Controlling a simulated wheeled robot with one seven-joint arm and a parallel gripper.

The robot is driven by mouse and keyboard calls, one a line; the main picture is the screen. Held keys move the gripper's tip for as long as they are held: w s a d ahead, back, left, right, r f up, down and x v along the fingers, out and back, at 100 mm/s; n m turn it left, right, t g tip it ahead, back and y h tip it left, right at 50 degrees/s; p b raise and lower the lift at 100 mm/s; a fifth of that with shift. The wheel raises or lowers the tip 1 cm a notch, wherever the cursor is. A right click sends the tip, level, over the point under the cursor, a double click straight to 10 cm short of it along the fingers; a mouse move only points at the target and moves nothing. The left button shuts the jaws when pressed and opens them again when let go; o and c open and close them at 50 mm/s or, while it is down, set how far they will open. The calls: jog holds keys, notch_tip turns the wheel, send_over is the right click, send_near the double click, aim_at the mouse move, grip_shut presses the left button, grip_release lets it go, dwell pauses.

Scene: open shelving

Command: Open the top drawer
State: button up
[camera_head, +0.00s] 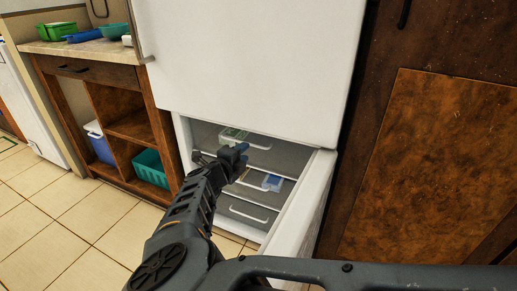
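The lower compartment of a white fridge (250,60) stands open, its door (301,208) swung out to the right. Inside are stacked grey drawers with pale bar handles. The top drawer's handle (259,146) shows just right of my gripper; a green and white package (232,134) lies in that drawer. The top drawer looks pushed in, partly hidden by my gripper. My gripper (236,152) is at the compartment's opening, in front of the top drawer. Its dark fingers overlap the drawer in the picture; contact and finger gap cannot be made out.
A lower drawer holds blue and yellow packages (271,182); the bottom drawer (243,212) is below. The open door bounds the right side. A wooden cabinet (122,122) with a blue cooler (101,145) and teal basket (150,167) stands left. Tiled floor (95,215) is clear at left.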

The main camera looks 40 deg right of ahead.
aim_at(251, 147)
jog(key=b+x, duration=0.2)
jog(key=x, duration=0.4)
jog(key=shift+d, duration=0.2)
jog(key=shift+w, duration=0.15)
jog(key=shift+c, duration=0.2)
grip_shut()
jog(key=shift+f, duration=0.1)
dwell(0.8)
